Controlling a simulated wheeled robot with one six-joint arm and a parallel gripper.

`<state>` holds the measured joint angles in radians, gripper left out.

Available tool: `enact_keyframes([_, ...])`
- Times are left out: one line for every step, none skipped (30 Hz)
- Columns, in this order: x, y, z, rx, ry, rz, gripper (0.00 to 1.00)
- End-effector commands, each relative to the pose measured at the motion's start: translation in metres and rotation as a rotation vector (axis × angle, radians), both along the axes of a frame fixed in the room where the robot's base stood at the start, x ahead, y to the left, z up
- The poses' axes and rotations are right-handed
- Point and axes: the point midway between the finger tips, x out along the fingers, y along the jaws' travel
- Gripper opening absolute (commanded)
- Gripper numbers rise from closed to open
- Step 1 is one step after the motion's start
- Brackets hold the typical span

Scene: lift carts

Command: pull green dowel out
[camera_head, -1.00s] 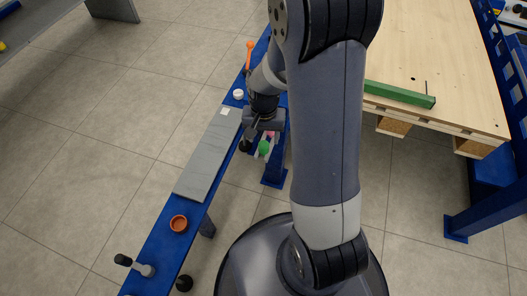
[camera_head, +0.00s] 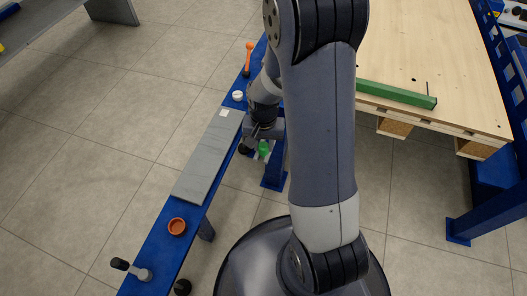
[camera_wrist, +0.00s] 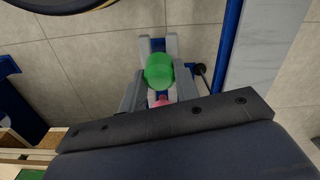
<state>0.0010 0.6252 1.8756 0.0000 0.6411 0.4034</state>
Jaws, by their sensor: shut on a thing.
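The green dowel (camera_wrist: 158,72) shows its rounded green end in the wrist view, between the two grey fingers of my gripper (camera_wrist: 158,50). The fingers are shut on it. In the head view the green dowel (camera_head: 263,148) is a small green spot beside the blue rail, below my wrist. My gripper (camera_head: 262,139) is partly hidden there by my own arm. A pink piece (camera_wrist: 161,101) shows just behind the green one in the wrist view. I cannot tell whether the dowel's other end sits in anything.
The blue rail (camera_head: 147,283) bears a grey plate (camera_head: 205,160), an orange ring (camera_head: 177,226), a white round piece (camera_head: 238,96) and an orange-handled tool (camera_head: 248,58). A wooden table (camera_head: 430,50) with a green beam (camera_head: 398,94) stands at right.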

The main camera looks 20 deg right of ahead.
Motion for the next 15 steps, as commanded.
enact_keyframes([0.000,0.000,0.000,0.000,0.000,0.000,0.08])
enact_keyframes([0.000,0.000,0.000,0.000,0.000,0.000,0.07])
enact_keyframes([0.000,0.000,0.000,0.000,0.000,0.000,0.07])
enact_keyframes([0.000,0.000,0.000,0.000,0.000,0.000,0.07])
enact_keyframes([0.000,0.000,0.000,0.000,0.000,0.000,0.07])
enact_keyframes([0.000,0.000,0.000,0.000,0.000,0.000,0.07])
enact_keyframes([0.000,0.000,0.000,0.000,-0.001,0.000,0.07])
enact_keyframes([0.000,0.000,0.001,0.000,-0.001,0.000,0.07])
enact_keyframes([0.000,0.000,0.003,0.001,-0.001,0.000,0.07])
enact_keyframes([0.001,0.000,0.006,0.000,-0.002,0.000,0.07])
enact_keyframes([0.001,0.000,0.009,0.000,-0.003,0.000,0.07])
enact_keyframes([0.001,0.000,0.015,0.000,-0.004,0.000,0.07])
enact_keyframes([0.001,0.000,0.021,0.000,-0.004,0.000,0.07])
enact_keyframes([0.001,0.000,0.027,0.000,-0.004,0.000,0.07])
enact_keyframes([0.001,0.000,0.036,-0.001,-0.006,0.000,0.07])
